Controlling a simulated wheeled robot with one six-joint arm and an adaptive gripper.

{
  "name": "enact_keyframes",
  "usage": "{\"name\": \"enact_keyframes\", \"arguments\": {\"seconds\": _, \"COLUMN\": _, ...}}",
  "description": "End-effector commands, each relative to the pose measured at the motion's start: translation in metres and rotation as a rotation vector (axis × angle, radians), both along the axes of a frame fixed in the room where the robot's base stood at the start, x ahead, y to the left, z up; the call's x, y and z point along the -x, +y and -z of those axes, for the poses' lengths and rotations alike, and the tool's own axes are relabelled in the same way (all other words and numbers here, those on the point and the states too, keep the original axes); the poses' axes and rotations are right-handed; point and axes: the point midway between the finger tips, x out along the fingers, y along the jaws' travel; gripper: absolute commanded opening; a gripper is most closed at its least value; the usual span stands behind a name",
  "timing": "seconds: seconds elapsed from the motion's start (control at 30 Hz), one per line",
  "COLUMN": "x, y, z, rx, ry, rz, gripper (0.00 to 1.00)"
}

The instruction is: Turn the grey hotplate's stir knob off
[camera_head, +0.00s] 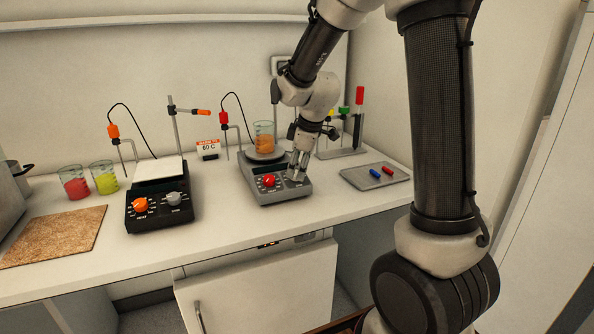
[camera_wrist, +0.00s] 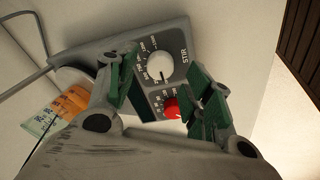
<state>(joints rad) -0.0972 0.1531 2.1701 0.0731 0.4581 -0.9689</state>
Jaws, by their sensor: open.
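The grey hotplate (camera_head: 262,193) stands on the counter, with a beaker of orange liquid (camera_head: 264,138) on its plate. Its red knob (camera_head: 269,181) is at the front left. The stir knob (camera_wrist: 159,67) is pale and round beside a STIR label in the wrist view, with a dark mark towards the lower part of its face. My gripper (camera_head: 298,172) is open over the right of the front panel and hides the stir knob in the head view. In the wrist view the knob lies between my green-padded fingers (camera_wrist: 164,74); contact cannot be told.
A black hotplate (camera_head: 160,212) with an orange knob stands to the left, near two beakers (camera_head: 75,186) and a cork mat (camera_head: 55,236). A grey tray (camera_head: 352,181) with red and blue pieces lies right. Rod stands rise behind both hotplates.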

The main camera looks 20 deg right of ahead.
Motion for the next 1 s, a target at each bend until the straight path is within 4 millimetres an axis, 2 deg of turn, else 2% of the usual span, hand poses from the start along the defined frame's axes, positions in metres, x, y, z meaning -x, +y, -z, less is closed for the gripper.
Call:
{"name": "enact_keyframes", "arguments": {"seconds": 0.03, "x": 0.003, "y": -0.001, "z": -0.012, "rx": 0.0, "ry": -0.007, "rz": 0.0, "gripper": 0.51}}
{"name": "enact_keyframes", "arguments": {"seconds": 0.2, "x": 0.017, "y": -0.004, "z": -0.049, "rx": 0.0, "ry": -0.006, "rz": 0.0, "gripper": 0.51}}
{"name": "enact_keyframes", "arguments": {"seconds": 0.4, "x": 0.029, "y": -0.006, "z": -0.08, "rx": 0.0, "ry": -0.005, "rz": -0.001, "gripper": 0.51}}
{"name": "enact_keyframes", "arguments": {"seconds": 0.6, "x": 0.034, "y": -0.006, "z": -0.091, "rx": 0.0, "ry": -0.001, "rz": 0.0, "gripper": 0.51}}
{"name": "enact_keyframes", "arguments": {"seconds": 1.0, "x": 0.034, "y": -0.006, "z": -0.091, "rx": 0.0, "ry": -0.001, "rz": 0.0, "gripper": 0.51}}
